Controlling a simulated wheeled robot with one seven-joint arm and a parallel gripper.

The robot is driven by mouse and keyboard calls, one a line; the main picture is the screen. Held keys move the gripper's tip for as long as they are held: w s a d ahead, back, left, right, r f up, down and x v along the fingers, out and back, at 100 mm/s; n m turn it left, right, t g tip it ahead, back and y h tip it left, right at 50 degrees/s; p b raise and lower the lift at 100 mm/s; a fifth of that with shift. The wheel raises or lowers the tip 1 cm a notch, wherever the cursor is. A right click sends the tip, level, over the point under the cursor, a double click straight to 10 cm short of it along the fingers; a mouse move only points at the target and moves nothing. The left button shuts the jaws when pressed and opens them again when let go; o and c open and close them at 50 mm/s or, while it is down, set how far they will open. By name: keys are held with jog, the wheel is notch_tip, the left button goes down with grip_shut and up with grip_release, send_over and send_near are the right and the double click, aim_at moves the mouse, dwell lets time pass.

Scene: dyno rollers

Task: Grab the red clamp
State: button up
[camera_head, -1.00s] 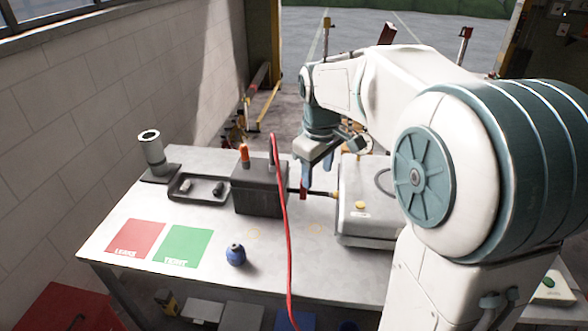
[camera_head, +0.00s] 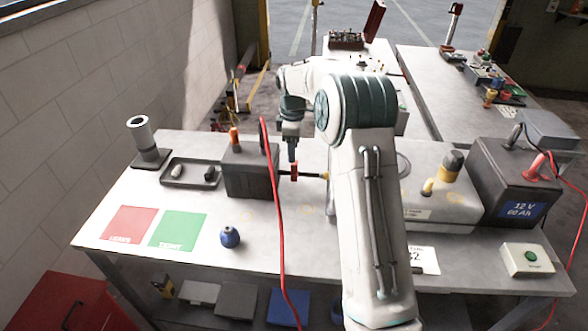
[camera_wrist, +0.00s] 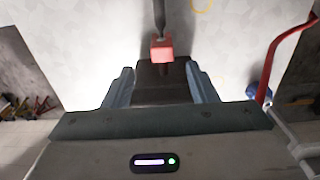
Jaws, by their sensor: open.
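A small red block-like piece, apparently the red clamp (camera_head: 294,171), sits on a thin dark rod between a dark box (camera_head: 250,178) and a pale machine. My gripper (camera_head: 292,154) points down just above it in the head view; whether they touch is hard to tell there. In the wrist view the red clamp (camera_wrist: 161,47) lies on the centre line, beyond the tips of my gripper (camera_wrist: 160,70). The two fingers stand apart on either side of a dark shape, and nothing is held.
A loose red cable (camera_head: 278,225) hangs in front of the dark box, close to my gripper's right in the wrist view. A battery (camera_head: 515,190) with another red piece (camera_head: 536,166) stands at right. A blue ball-shaped item (camera_head: 230,238) sits near the clear front table area.

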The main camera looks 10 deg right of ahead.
aim_at(294, 171)
notch_tip(294, 171, down, 4)
jog(key=shift+r, duration=0.15)
jog(key=f+p, duration=0.1)
jog(key=f, duration=0.1)
jog(key=f+p, duration=0.1)
jog(key=f, duration=0.2)
jog(key=shift+s+d+f, duration=0.15)
jog(key=shift+s+f, duration=0.05)
jog(key=shift+f, duration=0.1)
jog(key=shift+c, duration=0.2)
jog(key=c, duration=1)
